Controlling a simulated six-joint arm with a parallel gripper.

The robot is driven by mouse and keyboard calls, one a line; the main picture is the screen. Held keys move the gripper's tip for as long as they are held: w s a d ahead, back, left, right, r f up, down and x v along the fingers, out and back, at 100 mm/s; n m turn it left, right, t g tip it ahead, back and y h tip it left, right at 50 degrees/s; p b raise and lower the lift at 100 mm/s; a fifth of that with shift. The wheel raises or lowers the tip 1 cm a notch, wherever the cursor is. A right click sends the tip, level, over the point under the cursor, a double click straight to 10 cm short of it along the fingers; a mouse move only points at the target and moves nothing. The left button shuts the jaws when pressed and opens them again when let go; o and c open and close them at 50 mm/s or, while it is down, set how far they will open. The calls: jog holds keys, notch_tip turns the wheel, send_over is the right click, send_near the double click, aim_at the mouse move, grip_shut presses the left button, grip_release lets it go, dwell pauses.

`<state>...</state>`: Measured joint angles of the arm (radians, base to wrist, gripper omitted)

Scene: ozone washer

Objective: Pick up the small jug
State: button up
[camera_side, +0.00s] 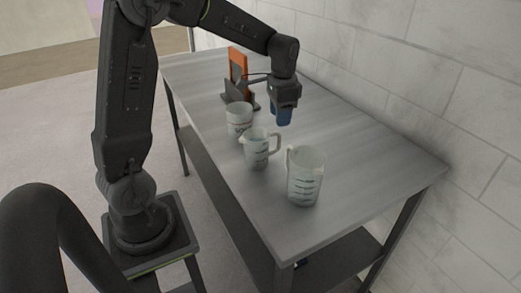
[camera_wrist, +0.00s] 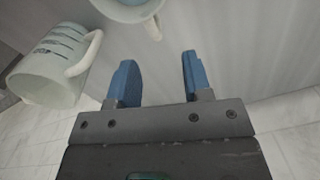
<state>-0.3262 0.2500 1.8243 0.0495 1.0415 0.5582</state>
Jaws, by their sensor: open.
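The small jug (camera_side: 257,153) is clear-whitish with dark markings and stands upright on the table, its handle towards my gripper. In the wrist view the small jug (camera_wrist: 128,10) is cut off by the top edge, with its handle pointing down towards my fingers. My gripper (camera_side: 284,116) points down above the table, behind and right of the small jug, apart from it. In the wrist view my gripper (camera_wrist: 157,60) has its two blue fingers spread with nothing between them.
A larger marked jug (camera_side: 305,178) stands right of the small jug; it also shows at left in the wrist view (camera_wrist: 42,78). A whitish cup (camera_side: 239,118) stands close behind the small jug. An orange-and-grey stand (camera_side: 238,75) is farther back. A tiled wall (camera_side: 430,80) borders the table (camera_side: 375,165).

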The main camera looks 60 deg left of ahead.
aim_at(279, 136)
notch_tip(279, 136, down, 7)
jog(key=shift+s+f, duration=0.1)
jog(key=shift+f, duration=0.1)
dwell(0.3)
grip_shut()
dwell(0.4)
